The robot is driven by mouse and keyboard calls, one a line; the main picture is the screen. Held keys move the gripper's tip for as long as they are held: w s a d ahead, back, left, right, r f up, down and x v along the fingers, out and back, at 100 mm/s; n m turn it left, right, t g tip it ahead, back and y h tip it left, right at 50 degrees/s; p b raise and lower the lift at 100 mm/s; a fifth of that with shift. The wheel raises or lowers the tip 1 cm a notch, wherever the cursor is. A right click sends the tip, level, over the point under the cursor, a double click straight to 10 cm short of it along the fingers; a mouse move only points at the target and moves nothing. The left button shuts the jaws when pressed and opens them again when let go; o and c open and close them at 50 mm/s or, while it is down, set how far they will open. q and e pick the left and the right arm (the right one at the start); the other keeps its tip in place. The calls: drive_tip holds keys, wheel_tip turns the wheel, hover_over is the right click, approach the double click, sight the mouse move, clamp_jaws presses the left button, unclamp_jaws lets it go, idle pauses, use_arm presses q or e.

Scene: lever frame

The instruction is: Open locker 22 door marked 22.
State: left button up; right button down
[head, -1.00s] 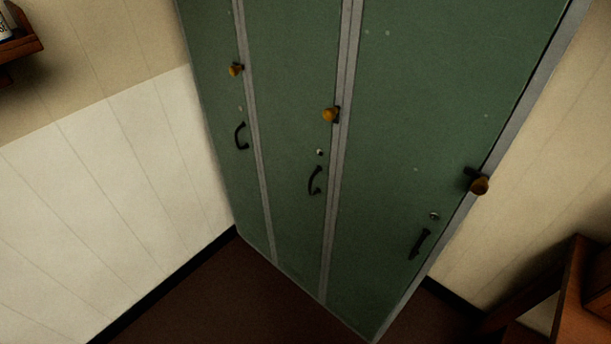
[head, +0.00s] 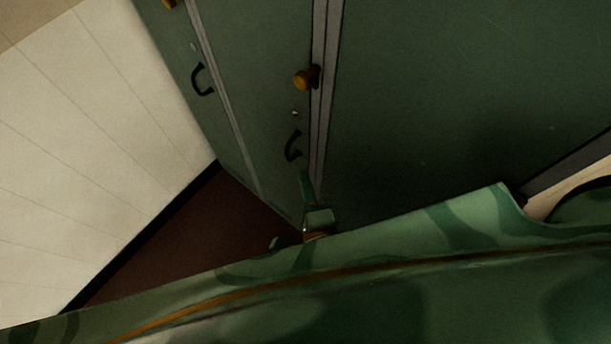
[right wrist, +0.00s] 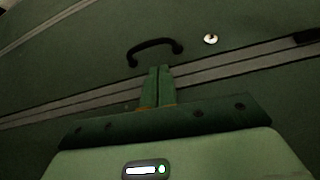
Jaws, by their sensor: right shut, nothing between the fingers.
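Green locker doors with grey frame strips fill the head view, and no number 22 is readable on any of them. The middle door (head: 262,60) has a yellow-brown knob (head: 305,78), a small lock (head: 295,114) and a dark curved handle (head: 293,147). The door looks closed. My right gripper (head: 306,176) is shut and empty, just below that handle in the head view. In the right wrist view the shut fingers (right wrist: 158,70) point at the handle (right wrist: 155,47), with a small gap in the picture; contact cannot be told. My left gripper is out of view.
The left door has its own dark handle (head: 201,79). My right arm covers the bottom of the head view and hides the right door's lower part. A pale panelled wall (head: 80,130) stands at left, with dark red floor (head: 190,240) before the lockers.

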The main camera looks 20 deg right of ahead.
hover_over(298, 156)
drive_tip(key=s, duration=0.4)
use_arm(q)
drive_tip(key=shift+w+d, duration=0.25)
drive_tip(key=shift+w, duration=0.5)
use_arm(e)
drive_tip(key=shift+w+a+f, duration=0.2)
drive_tip(key=shift+w+a, duration=0.15)
drive_tip(key=shift+w, duration=0.15)
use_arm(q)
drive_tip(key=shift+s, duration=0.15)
